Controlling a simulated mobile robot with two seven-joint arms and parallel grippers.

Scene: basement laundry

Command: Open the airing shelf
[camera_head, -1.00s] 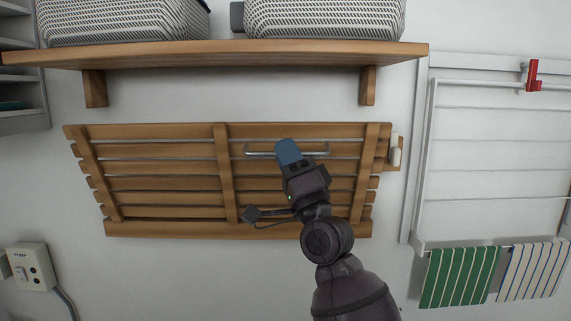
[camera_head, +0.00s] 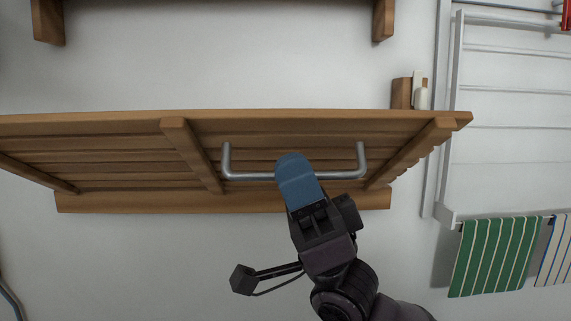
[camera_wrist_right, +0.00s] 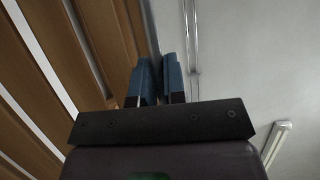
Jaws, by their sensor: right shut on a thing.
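The airing shelf (camera_head: 110,124) is a slatted wooden panel on the wall, now tilted out with its top edge toward me and its underside showing. Its lower edge stays along a wooden rail (camera_head: 130,202) at the wall. A grey metal bar handle (camera_head: 245,176) sits on its underside, right of the middle brace. My right gripper (camera_head: 293,172) has its blue fingers shut on the handle bar. In the right wrist view, the blue fingers (camera_wrist_right: 157,80) are close together beside the wooden slats (camera_wrist_right: 104,40). My left gripper is not in view.
A small wooden block with a pale catch (camera_head: 420,98) is on the wall right of the shelf. A white drying rack (camera_head: 505,95) with a green striped towel (camera_head: 494,255) hangs at the right. Brackets (camera_head: 383,20) show above. Wall below is bare.

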